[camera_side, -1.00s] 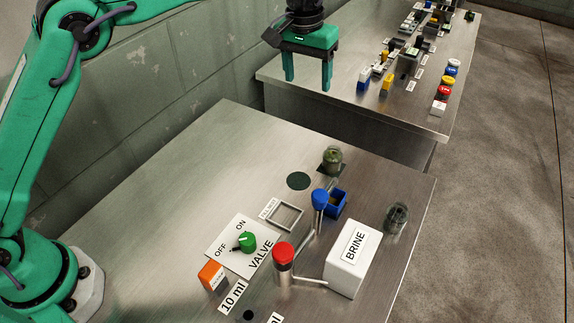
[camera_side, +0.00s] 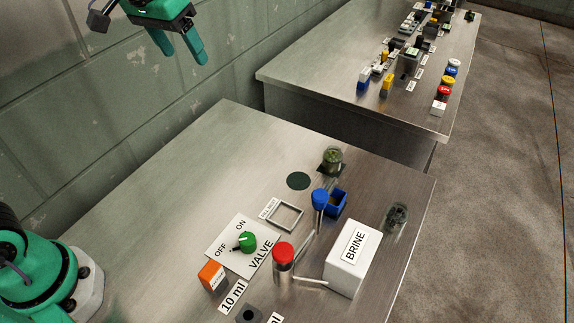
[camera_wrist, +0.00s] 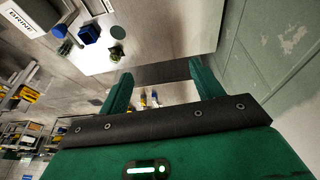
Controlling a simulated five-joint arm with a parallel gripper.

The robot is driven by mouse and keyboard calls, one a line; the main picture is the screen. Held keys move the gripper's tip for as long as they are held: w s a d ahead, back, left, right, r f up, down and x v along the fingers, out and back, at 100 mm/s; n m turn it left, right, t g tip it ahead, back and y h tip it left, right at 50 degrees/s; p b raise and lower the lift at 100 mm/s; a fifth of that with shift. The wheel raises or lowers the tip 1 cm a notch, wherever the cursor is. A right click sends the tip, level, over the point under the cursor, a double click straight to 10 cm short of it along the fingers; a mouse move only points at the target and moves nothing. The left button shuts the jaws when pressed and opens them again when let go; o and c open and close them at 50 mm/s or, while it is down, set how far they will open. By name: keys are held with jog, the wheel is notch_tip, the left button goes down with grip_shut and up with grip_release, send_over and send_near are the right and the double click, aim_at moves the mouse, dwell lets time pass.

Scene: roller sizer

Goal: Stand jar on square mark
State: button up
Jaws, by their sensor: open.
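A green-tinted glass jar (camera_side: 332,156) stands upright at the back of the near table. A dark green square mark (camera_side: 323,172) shows under it, partly hidden by the jar. The jar also shows in the wrist view (camera_wrist: 117,51), at the upper left. A dark green round mark (camera_side: 298,181) lies bare to its left. Another glass jar (camera_side: 396,215) with dark contents stands near the right edge. My gripper (camera_side: 184,53) is open and empty, high up at the upper left in the side view, well apart from the jar. Its two fingers also show in the wrist view (camera_wrist: 160,72).
A blue open box (camera_side: 337,204), a white BRINE block (camera_side: 352,262), and red-topped (camera_side: 283,255) and blue-topped (camera_side: 320,200) posts stand right of the VALVE plate (camera_side: 231,262). A second table (camera_side: 320,90) holds several small parts. The near table's left part is clear.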

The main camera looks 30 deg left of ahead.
jog(key=s+a+f+t, duration=0.1)
jog(key=s+a+f, duration=0.2)
jog(key=s, duration=0.5)
jog(key=s+a+f+t, duration=0.1)
jog(key=s+a+f, duration=0.2)
jog(key=s, duration=0.5)
jog(key=shift+s+a+f+y, duration=0.3)
jog(key=shift+a+f, duration=0.1)
jog(key=shift+f, duration=0.2)
